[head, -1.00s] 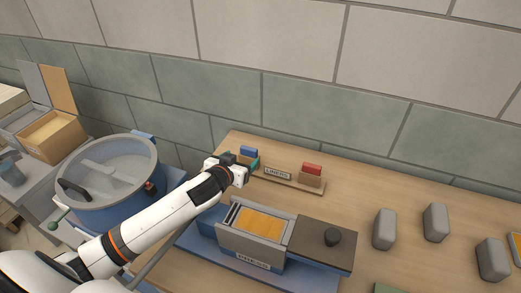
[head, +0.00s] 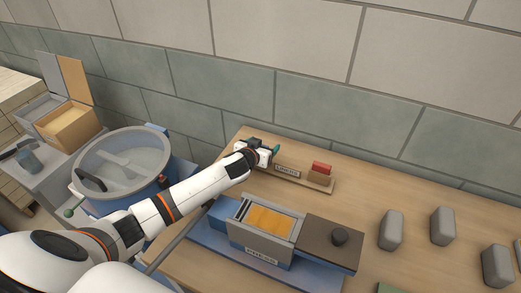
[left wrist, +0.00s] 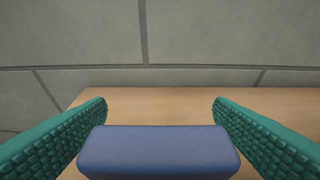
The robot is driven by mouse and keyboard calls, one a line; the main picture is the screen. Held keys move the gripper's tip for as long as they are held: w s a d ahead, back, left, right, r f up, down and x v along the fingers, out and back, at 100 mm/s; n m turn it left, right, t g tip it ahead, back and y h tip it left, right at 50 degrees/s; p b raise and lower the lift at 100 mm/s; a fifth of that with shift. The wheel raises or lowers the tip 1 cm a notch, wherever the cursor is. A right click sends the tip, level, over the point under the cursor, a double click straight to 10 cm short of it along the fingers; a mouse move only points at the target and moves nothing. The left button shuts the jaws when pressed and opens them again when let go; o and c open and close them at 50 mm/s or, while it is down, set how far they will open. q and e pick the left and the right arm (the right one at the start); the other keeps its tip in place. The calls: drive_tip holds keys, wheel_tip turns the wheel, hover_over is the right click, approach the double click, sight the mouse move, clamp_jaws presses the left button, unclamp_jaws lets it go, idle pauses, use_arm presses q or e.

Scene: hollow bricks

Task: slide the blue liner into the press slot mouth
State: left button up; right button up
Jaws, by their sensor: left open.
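The blue liner (left wrist: 158,153) lies low in the left wrist view, between the two green ribbed finger pads of my left gripper (left wrist: 160,112). The gripper is open around it; I cannot tell whether the pads touch it. In the head view the left gripper (head: 272,153) is at the left end of the liner rack (head: 312,183) and hides the blue liner. The press (head: 262,253) stands nearer, with a tan top (head: 269,221) and dark narrow slots (head: 241,210) at its left end. My right gripper is not in view.
A red liner (head: 321,168) stands at the rack's right end. Several grey blocks (head: 442,226) stand at right.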

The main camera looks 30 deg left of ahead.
use_arm(q)
drive_tip(key=c, duration=1.1)
drive_tip(key=shift+r, duration=0.1)
